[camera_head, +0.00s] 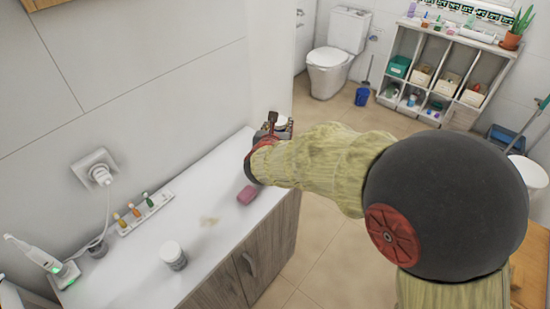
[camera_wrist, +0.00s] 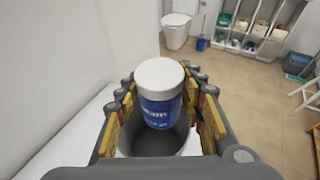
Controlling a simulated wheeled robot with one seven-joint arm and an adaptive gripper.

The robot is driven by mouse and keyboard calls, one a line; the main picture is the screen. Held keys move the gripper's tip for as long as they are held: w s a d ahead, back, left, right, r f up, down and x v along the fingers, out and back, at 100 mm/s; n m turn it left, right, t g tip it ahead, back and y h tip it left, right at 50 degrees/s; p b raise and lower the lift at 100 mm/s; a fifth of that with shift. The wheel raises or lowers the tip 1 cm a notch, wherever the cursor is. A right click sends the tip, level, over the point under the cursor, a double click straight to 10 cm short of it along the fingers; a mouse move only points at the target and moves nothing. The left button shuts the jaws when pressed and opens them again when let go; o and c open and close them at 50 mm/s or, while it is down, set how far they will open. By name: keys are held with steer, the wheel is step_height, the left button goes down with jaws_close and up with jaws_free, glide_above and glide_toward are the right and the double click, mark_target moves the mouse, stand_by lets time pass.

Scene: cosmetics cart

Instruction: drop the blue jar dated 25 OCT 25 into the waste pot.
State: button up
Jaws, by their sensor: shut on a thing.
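The blue jar (camera_wrist: 160,112) with a white lid is upright between the fingers of my gripper (camera_wrist: 166,94), which is shut on it. Part of a word in white letters shows on its side; no date is readable. In the head view my gripper (camera_head: 272,128) is at the far end of the counter, with the jar's white lid (camera_head: 281,122) just showing. The pot is hidden there.
A wall runs along the counter's left side.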

steer(key=shift+f+b, duration=1.2)
steer(key=shift+f, duration=1.05)
steer(key=o, duration=1.4)
steer(key=shift+s, duration=0.15)
steer(key=v, duration=1.1)
steer(key=shift+s+r, duration=0.15)
steer(key=shift+s, duration=0.2)
